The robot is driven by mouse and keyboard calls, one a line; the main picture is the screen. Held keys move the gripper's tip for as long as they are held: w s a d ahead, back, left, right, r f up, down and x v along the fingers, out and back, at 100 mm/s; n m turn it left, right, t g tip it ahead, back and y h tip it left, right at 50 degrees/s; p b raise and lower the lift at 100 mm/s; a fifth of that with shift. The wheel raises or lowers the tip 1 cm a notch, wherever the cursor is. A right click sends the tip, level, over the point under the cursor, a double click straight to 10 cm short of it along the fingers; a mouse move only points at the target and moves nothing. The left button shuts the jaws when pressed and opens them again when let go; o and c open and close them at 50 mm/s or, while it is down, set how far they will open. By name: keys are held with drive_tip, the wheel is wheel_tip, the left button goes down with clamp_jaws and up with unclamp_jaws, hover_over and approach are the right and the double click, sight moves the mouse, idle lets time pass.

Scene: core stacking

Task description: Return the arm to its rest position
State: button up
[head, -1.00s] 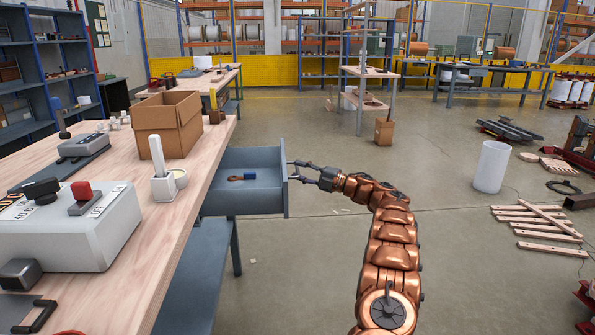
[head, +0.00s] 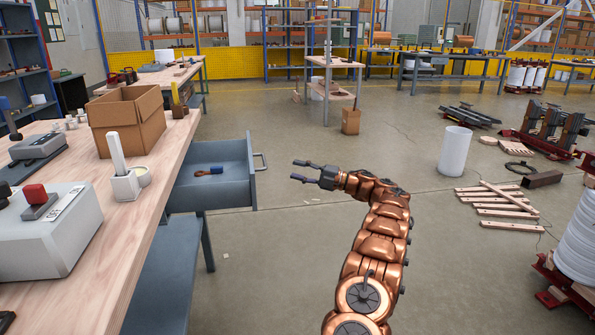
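My copper-coloured arm (head: 375,240) reaches up from the bottom of the head view and bends left at its far end. My gripper (head: 299,171) points left with its two dark fingers spread apart and nothing between them. It hangs in free air to the right of the open grey drawer (head: 215,192), with a visible gap between the fingertips and the drawer's handle (head: 261,161).
The wooden workbench (head: 130,222) on the left carries a cardboard box (head: 127,121), a grey control box (head: 48,230) and a white holder (head: 125,186). A white bin (head: 454,150) and wooden slats (head: 500,200) are on the floor at right. Floor around my arm is clear.

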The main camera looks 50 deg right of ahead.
idle(0.3)
